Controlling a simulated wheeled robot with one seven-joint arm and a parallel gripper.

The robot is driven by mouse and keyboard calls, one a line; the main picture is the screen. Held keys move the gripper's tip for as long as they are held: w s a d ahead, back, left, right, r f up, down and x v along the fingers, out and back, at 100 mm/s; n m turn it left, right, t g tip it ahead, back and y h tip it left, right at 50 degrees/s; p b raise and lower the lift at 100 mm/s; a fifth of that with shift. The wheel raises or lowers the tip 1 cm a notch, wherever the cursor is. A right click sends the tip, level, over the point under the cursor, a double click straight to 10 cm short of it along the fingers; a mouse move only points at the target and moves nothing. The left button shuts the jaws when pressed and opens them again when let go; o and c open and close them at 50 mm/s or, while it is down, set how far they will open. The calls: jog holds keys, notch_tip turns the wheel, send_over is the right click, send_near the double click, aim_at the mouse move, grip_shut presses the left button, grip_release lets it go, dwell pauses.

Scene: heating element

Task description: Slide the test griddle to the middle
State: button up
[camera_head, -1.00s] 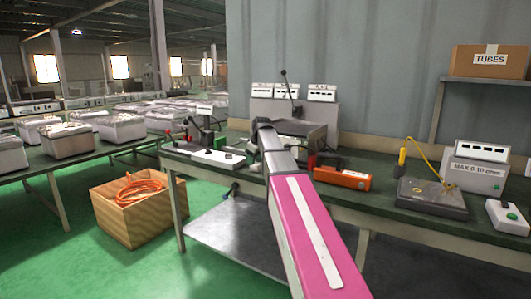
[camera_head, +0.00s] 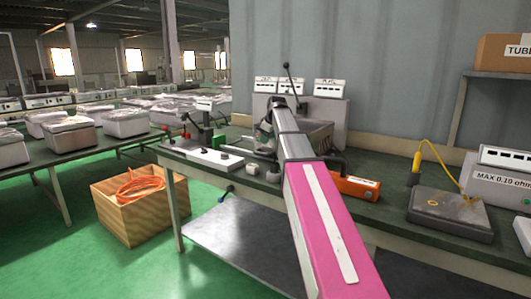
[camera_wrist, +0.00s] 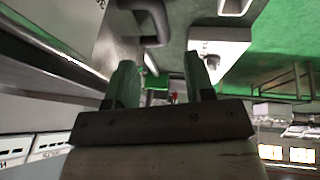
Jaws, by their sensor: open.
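I cannot tell for certain which thing is the test griddle. A grey metal block (camera_head: 324,137) stands in front of the meters at the back of the green bench, partly hidden by my arm. A dark flat slab (camera_head: 450,212) lies farther right on the bench, with a yellow probe and cable on it. My gripper (camera_wrist: 160,72) is open, with nothing seen between its fingers in the wrist view. In the head view it is largely hidden at the far end of my arm, over the bench near the grey block. A dark curved handle (camera_wrist: 153,18) shows beyond the fingers.
An orange box (camera_head: 355,187) and a white switch board (camera_head: 202,153) sit on the bench. A grey tester (camera_head: 495,178) stands at the right. A wooden crate (camera_head: 140,208) with orange cable is on the floor at left. A lever (camera_head: 287,80) rises behind my arm.

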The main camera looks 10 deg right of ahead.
jog(key=x, duration=0.9)
jog(key=shift+w+f, duration=0.15)
jog(key=shift+f, duration=0.1)
jog(key=shift+c, duration=0.4)
